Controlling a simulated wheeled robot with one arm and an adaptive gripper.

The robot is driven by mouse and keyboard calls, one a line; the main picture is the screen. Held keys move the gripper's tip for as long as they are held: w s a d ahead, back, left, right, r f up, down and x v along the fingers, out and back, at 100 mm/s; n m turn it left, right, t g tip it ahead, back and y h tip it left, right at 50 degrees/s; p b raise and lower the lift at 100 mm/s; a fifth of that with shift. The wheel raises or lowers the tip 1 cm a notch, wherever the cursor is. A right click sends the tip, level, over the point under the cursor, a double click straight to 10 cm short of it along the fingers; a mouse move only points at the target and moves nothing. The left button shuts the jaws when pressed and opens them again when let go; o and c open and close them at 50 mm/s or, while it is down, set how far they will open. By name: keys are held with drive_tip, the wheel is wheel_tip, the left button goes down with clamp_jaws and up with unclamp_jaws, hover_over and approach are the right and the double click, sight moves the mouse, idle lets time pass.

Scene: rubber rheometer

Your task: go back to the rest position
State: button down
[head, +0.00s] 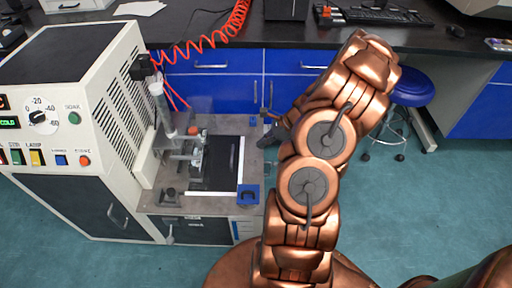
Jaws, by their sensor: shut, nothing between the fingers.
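The bronze arm in the middle of the head view is mine; it rises and folds over at the top. My gripper (266,115) shows only in small part at the left side of the arm, beyond the right edge of the machine's platform. It is shut and empty, and most of it is hidden behind the arm links. The rheometer (58,120) is a white cabinet with a dial and coloured buttons at the left. Its grey platform (215,205) carries a metal fixture (185,155) and a black plate (217,165).
A small blue block (248,195) sits at the platform's front right corner. A red coiled hose (205,42) hangs above the platform. A blue stool (412,88) stands behind my arm at the right. A dark bench (420,42) with blue cabinets spans the back.

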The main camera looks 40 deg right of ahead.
drive_tip(key=shift+s+d+r, duration=0.25)
drive_tip(key=shift+r, duration=0.1)
drive_tip(key=s+a+r+n+g, duration=0.25)
drive_tip(key=a+r+n, duration=0.45)
drive_tip(key=a, duration=0.5)
drive_tip(key=s+a+r+n+g, duration=0.1)
drive_tip(key=a+r+n+g, duration=0.2)
drive_tip(key=a+r+n, duration=0.7)
drive_tip(key=s+a+r+n+g+h, duration=0.1)
drive_tip(key=s+a+r+n+h, duration=0.25)
drive_tip(key=s, duration=0.65)
drive_tip(key=s+a+r+n+g+h, duration=0.15)
drive_tip(key=s+a+n, duration=0.35)
drive_tip(key=s, duration=0.5)
wheel_tip(320, 180, up, 18)
drive_tip(key=d+n+p, duration=0.1)
drive_tip(key=p, duration=1.6)
drive_tip(key=shift+w+f+t+h, duration=0.2)
drive_tip(key=shift+w+t+h, duration=0.15)
drive_tip(key=shift+t+h, duration=0.05)
